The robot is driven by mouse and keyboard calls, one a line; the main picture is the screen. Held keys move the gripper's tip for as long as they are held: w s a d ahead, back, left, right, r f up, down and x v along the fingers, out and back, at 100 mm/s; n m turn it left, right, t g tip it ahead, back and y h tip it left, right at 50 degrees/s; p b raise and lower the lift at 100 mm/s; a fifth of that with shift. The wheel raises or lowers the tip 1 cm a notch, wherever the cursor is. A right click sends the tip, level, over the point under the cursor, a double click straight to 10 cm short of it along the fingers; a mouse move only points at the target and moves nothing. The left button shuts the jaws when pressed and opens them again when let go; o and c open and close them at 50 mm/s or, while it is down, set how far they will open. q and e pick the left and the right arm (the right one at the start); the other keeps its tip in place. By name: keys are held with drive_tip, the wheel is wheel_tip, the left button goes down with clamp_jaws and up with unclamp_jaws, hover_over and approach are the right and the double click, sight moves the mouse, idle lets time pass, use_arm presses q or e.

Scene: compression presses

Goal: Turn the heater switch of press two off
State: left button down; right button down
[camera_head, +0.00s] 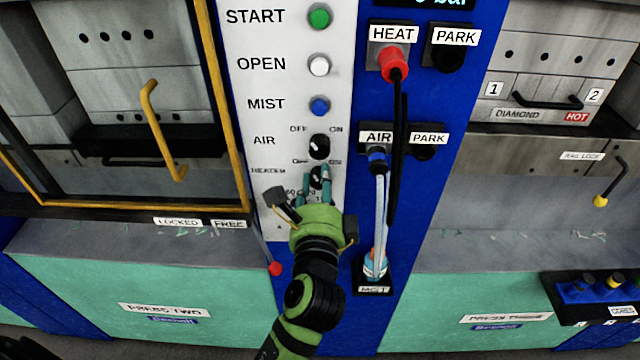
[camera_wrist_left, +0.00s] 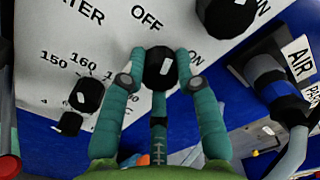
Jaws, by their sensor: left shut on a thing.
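The heater switch of press two is a small black knob (camera_head: 317,183) low on the white panel (camera_head: 265,130), under the AIR knob (camera_head: 319,146). My left gripper (camera_head: 315,177) reaches up to it and is shut on it. In the left wrist view, the two green fingers stand on either side of the black heater knob (camera_wrist_left: 160,68). A white mark shows on the knob's face, tilted slightly. The OFF label (camera_wrist_left: 147,18) is just above it in that view. In the head view the fingers partly hide the knob and its labels. My right gripper is not in view.
Green, white and blue buttons (camera_head: 320,62) are above the knobs. Smaller black knobs by a temperature scale (camera_wrist_left: 87,94) lie beside the left finger. Hoses from the red HEAT plug (camera_head: 394,65) and blue AIR plug (camera_head: 377,158) hang to the right. A red-tipped lever (camera_head: 275,268) is lower left.

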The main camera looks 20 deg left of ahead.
use_arm(q)
drive_tip(key=shift+a+r+n, duration=0.1)
drive_tip(key=shift+r+n, duration=0.05)
drive_tip(key=shift+n, duration=0.55)
drive_tip(key=c, duration=0.9)
unclamp_jaws()
drive_tip(key=shift+s, duration=0.2)
drive_tip(key=v, duration=1.1)
drive_tip(key=shift+s, duration=0.3)
